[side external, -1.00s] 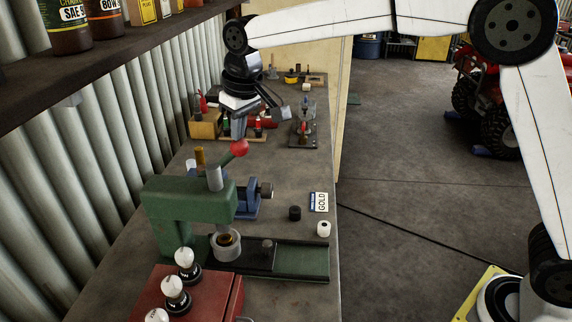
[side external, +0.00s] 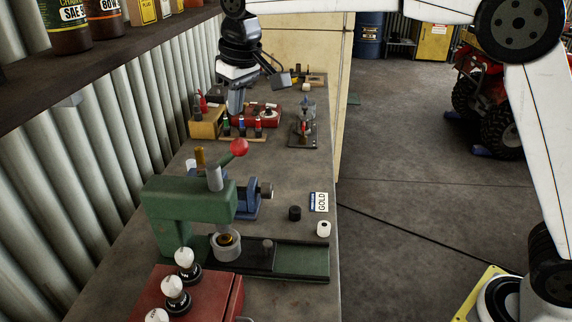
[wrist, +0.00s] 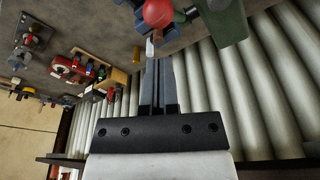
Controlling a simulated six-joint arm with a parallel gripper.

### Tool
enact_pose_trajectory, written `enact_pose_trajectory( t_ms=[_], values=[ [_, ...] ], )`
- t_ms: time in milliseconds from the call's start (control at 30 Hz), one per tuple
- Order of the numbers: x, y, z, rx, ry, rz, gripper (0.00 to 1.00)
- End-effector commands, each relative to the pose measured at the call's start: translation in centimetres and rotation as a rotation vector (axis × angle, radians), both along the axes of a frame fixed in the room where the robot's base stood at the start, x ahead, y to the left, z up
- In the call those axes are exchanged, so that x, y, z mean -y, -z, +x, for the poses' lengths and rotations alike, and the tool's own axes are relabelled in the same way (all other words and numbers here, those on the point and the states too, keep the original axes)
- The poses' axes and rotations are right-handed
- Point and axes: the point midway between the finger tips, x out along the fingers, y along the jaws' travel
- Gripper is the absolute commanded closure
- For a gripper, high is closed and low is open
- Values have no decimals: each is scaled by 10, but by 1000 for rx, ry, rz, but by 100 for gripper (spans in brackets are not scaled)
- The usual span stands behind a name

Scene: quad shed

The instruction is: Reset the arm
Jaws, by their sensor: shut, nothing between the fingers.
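My gripper (side external: 235,112) is shut and empty. In the side view it hangs above the far part of the bench, near the wooden block and the row of small coloured-top items. In the wrist view my gripper's two fingers (wrist: 158,62) lie side by side, with the corrugated wall behind them. The bench (side external: 275,185) carries a green press (side external: 190,208) with a red-knobbed lever (side external: 238,147) in front of my gripper. The red knob (wrist: 158,12) also shows at the top of the wrist view.
A wooden block with bottles (side external: 205,125), a red case (side external: 265,115) and a small fixture (side external: 304,128) stand around my gripper. The shelf (side external: 120,55) and corrugated wall (side external: 110,150) bound the left. A GOLD card (side external: 319,202) and two small cylinders lie nearer.

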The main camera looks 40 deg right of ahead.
Motion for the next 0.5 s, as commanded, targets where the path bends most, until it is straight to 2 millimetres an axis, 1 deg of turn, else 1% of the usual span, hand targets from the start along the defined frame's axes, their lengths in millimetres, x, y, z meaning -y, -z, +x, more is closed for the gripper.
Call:
enact_pose_trajectory(
  t_ms=[167, 500],
  values=[
    [0, -7, 0, 1, 0, 0, 100],
    [0, -7, 0, 0, 0, 0, 100]
  ],
)
